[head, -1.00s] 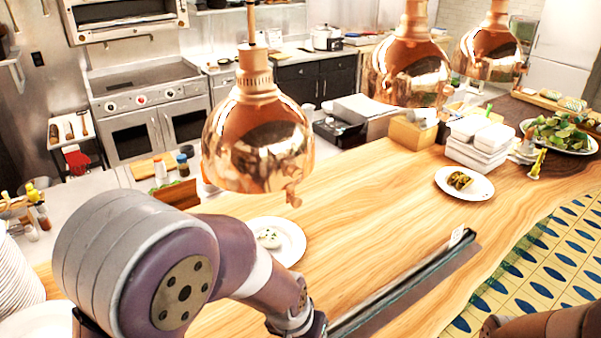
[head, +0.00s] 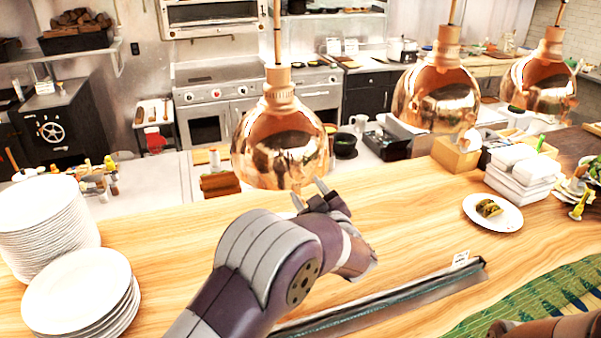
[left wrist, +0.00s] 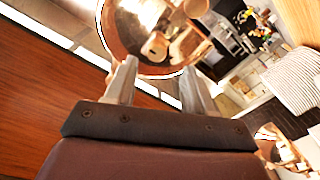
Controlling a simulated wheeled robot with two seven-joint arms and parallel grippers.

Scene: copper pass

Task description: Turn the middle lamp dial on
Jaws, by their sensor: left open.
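Three copper lamps hang in a row over the wooden counter in the head view: a near one (head: 280,140), a second one (head: 437,95) in the middle of the row, and a far one (head: 540,85). My left gripper (head: 308,192) is open, just under the lower right rim of the near lamp. In the left wrist view a lamp (left wrist: 120,35) fills the top, with a copper dial (left wrist: 156,46) on it. The dial lies ahead of and between my open fingers (left wrist: 157,78), apparently not touched. Its turn position is unclear. My right gripper is not in view.
Stacked white plates (head: 45,220) stand on the counter's left. A metal rail (head: 400,297) lies along the near side. A plate of food (head: 493,214) and white boxes (head: 522,172) stand to the right. Another lamp (left wrist: 280,152) shows low in the left wrist view.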

